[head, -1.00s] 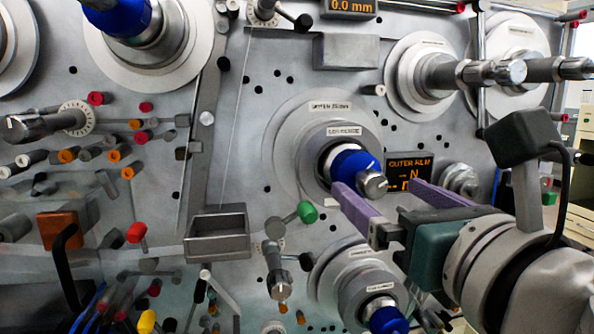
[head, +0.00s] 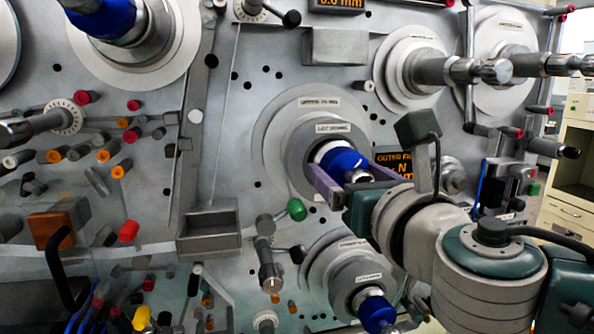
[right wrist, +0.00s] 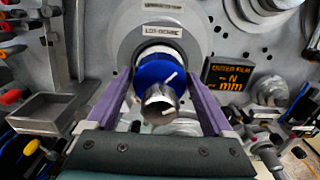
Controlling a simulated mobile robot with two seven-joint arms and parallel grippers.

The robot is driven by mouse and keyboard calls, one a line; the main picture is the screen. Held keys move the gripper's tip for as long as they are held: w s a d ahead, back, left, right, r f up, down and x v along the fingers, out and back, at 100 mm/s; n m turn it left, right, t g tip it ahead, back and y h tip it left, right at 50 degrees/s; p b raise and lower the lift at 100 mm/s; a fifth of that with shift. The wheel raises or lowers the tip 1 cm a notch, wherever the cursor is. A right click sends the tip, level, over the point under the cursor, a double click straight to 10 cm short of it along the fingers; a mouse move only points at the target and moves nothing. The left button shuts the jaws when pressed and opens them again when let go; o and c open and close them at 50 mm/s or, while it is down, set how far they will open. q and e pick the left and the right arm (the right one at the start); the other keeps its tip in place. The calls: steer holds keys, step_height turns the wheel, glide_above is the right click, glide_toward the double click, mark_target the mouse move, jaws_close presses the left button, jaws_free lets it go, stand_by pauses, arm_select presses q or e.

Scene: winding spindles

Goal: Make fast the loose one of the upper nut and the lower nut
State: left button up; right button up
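The upper nut (head: 342,158) is a blue ring on the upper spindle, with a silver shaft end in front of it. In the right wrist view the upper nut (right wrist: 155,74) and the shaft end (right wrist: 160,104) each bear a short white line, both slanted alike. My right gripper (head: 346,170) is open, its purple fingers on either side of the upper nut. In the right wrist view, gaps show between the fingers (right wrist: 159,82) and the nut. The lower nut (head: 376,311), also blue, sits on the lower spindle; its marks are unclear. My left gripper is out of view.
A lit display (head: 393,165) stands right of the upper spindle, close behind my right gripper. A green-tipped lever (head: 296,209) and an open metal tray (head: 209,232) lie to the lower left. Large spindles (head: 420,75) stick out at upper right.

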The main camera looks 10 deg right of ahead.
steer(key=c, duration=1)
steer(key=shift+c, duration=0.2)
steer(key=shift+m, duration=0.3)
steer(key=m+b, duration=0.1)
steer(key=m, duration=0.1)
steer(key=shift+f+m, duration=0.1)
steer(key=shift+m, duration=0.3)
steer(key=m+b, duration=0.2)
steer(key=m, duration=0.2)
steer(key=m+b, duration=0.1)
steer(key=m, duration=0.4)
steer(key=shift+m+b, duration=0.35)
steer(key=shift+m, duration=1.45)
steer(key=o, duration=1.3)
